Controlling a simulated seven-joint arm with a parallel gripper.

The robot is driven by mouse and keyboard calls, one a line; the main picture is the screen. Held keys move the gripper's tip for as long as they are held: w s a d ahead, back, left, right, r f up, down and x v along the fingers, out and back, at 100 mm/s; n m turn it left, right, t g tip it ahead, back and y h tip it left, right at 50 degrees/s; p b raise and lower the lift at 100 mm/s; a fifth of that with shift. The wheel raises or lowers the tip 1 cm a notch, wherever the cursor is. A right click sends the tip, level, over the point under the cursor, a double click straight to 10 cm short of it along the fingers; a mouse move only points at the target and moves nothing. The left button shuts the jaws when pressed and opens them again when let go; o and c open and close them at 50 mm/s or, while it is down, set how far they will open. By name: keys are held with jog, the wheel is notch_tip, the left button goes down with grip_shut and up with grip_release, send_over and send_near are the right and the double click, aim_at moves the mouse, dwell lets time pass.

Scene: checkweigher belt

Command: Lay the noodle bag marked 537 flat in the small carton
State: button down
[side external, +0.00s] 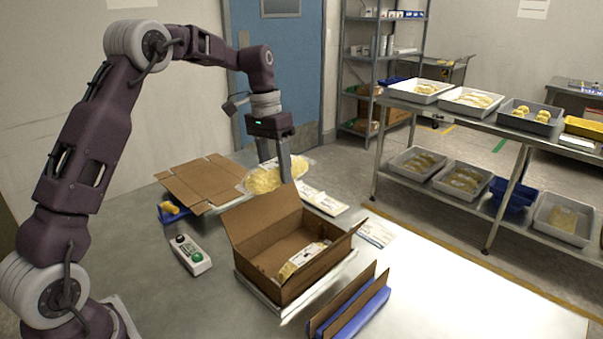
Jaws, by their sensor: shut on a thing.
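My gripper (285,178) is shut on a clear bag of yellow noodles (260,181), behind the open carton and above the table. The bag shows on both sides of the fingers; its number cannot be read. An open brown carton (259,265) stands mid-table with its flaps spread. Another noodle bag with a white label (302,260) lies inside it, its number also too small to read. I cannot tell whether the held bag touches anything below it.
Flat brown cardboard (200,184) lies at the left back. A button box (190,255) sits left of the carton. A blue holder with cardboard (350,312) stands in front. White packets (323,201) lie behind the carton. Trays fill the rack (460,113) at right.

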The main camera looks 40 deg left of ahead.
jog(key=f, duration=1.7)
jog(key=shift+d+f, duration=0.2)
jog(key=c, duration=0.5)
grip_release()
jog(key=shift+a, duration=0.1)
jog(key=c, duration=0.4)
jog(key=shift+d, duration=0.25)
jog(key=shift+r, duration=5)
jog(key=shift+d+r, duration=0.1)
